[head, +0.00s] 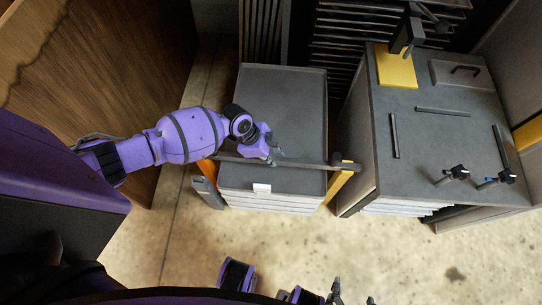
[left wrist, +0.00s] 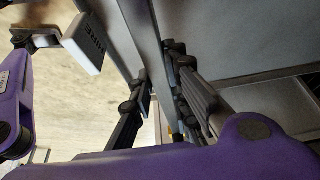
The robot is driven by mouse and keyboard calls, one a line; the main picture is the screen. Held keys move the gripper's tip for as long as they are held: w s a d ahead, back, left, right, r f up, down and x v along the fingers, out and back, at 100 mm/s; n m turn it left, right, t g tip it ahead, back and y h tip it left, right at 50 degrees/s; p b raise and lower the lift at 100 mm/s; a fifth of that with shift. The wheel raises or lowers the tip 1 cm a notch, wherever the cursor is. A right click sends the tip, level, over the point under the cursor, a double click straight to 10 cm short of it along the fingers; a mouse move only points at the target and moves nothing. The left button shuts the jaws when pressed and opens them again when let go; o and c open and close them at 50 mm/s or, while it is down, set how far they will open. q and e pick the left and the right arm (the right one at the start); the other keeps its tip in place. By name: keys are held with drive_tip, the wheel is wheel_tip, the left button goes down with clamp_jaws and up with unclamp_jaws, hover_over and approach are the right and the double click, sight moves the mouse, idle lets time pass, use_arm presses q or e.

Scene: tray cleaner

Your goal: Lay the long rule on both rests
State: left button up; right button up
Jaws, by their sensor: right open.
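The long rule (head: 305,164) is a thin grey bar lying crosswise over the front part of the grey-topped drawer cabinet. Its left end is at the left yellow rest (head: 207,170) and its right end reaches past the right yellow rest (head: 341,182). I cannot tell whether it touches them or hangs just above. My left gripper (head: 272,157) is shut on the rule near its middle. In the left wrist view the rule (left wrist: 124,25) runs between the fingers (left wrist: 160,78). My right gripper (head: 353,298) is open and empty at the bottom edge, away from the rule.
The cabinet top (head: 285,100) behind the rule is bare. At right, a grey workbench (head: 440,140) carries bars, small clamps and a yellow-based stand (head: 397,68). A wooden panel (head: 110,70) stands at left. The front floor is clear.

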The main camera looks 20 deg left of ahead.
use_arm(q)
drive_tip(key=o, duration=0.5)
drive_tip(key=shift+w+r, duration=0.1)
drive_tip(key=shift+s+f, duration=0.2)
drive_tip(key=shift+s, duration=0.05)
drive_tip(key=v, duration=1.2)
drive_tip(key=shift+w+r, duration=0.15)
drive_tip(key=shift+d, duration=0.1)
